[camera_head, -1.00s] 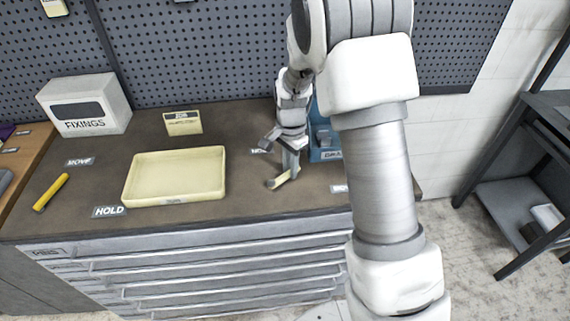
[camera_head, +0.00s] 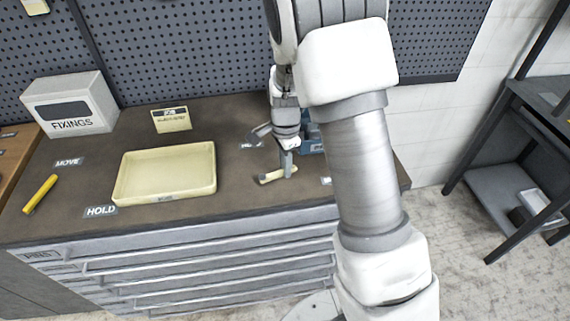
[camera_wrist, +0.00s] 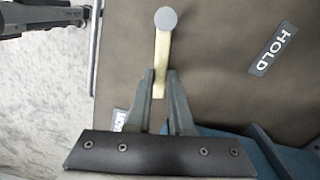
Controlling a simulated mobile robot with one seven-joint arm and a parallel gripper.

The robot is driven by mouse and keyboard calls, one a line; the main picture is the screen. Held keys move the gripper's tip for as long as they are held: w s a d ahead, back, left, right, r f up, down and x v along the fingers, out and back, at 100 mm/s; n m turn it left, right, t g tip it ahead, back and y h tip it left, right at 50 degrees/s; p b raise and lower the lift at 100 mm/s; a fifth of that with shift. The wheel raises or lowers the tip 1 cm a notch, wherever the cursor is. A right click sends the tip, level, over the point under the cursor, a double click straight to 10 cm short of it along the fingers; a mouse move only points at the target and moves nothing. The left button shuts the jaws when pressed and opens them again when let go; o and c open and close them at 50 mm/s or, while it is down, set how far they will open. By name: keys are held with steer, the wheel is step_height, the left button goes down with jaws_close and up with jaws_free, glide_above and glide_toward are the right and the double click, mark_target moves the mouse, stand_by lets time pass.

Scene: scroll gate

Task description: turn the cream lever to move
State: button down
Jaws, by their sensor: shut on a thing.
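The cream lever (camera_head: 275,176) lies on the brown bench top, right of the tray, with a round grey pivot cap at its left end. My gripper (camera_head: 288,172) reaches down onto the bar's right end. In the wrist view the lever (camera_wrist: 162,50) runs from its cap at the top down to between the fingers of my gripper (camera_wrist: 159,90), which are shut on its free end. A HOLD label (camera_wrist: 272,48) lies to the right there. Another label (camera_wrist: 121,119), partly hidden by the left finger, lies beside the gripper; I cannot read it fully.
A cream tray (camera_head: 165,197) stands mid-bench. A FIXINGS box (camera_head: 70,103) and small sign (camera_head: 171,119) stand behind. A blue bin (camera_head: 312,140) is close behind my gripper.

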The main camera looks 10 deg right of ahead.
steer(key=c, duration=0.8)
jaws_free()
step_height(320, 180, up, 18)
steer(key=p, duration=0.1)
steer(key=shift+f, duration=0.25)
steer(key=s+d+r+n+t, duration=0.1)
steer(key=s+r+n+t, duration=0.1)
steer(key=s+n, duration=0.3)
steer(key=s+d+r+n+t, duration=0.1)
steer(key=s+r+n, duration=0.2)
steer(key=s, duration=0.7)
steer(key=s+d+r+n+t, duration=0.2)
steer(key=s+r+n, duration=0.1)
steer(key=s+n, duration=0.4)
steer(key=shift+s+r+t, duration=0.25)
steer(key=shift+t, duration=0.05)
